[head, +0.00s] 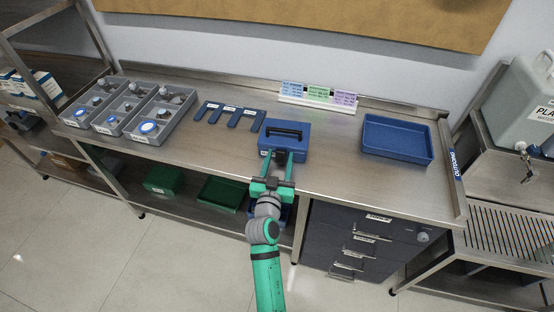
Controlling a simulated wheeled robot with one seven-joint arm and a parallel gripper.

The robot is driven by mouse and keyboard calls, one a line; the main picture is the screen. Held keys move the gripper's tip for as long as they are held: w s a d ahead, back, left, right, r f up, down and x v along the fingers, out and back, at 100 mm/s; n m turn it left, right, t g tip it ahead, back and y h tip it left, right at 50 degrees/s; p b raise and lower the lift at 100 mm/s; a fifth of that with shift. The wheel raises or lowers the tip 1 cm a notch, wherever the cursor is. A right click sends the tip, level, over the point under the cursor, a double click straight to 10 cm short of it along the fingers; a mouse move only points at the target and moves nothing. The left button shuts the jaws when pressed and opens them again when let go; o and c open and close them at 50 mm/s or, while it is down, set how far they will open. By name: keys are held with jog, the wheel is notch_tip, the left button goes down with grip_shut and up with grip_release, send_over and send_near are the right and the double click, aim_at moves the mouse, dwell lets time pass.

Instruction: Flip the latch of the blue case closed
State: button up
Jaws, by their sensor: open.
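The blue case (296,129) stands on the metal bench near its front edge, a little right of the middle. Its lid looks down, with a dark handle on top. My gripper (284,165) is at the front face of the case, with its two fingers apart and pointing at it. I cannot tell whether the fingers touch the case. The latch is too small and too hidden by the gripper to make out, so its position cannot be told.
An empty blue tray (428,157) lies to the right. Flat blue pieces (243,106) and grey divided bins (178,125) with parts are on the left. A card holder (318,102) stands at the back. Bare bench lies between case and tray. Drawers (362,240) are below.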

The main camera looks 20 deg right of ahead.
jog(key=shift+d, duration=0.1)
jog(key=c, duration=1.1)
jog(key=shift+o, duration=0.2)
jog(key=shift+w+d+f+t+h, duration=0.1)
jog(key=shift+f+t+h, duration=0.05)
jog(key=shift+t+h, duration=0.3)
jog(key=shift+w, duration=0.1)
jog(key=shift+t, duration=0.35)
jog(key=shift+f, duration=0.1)
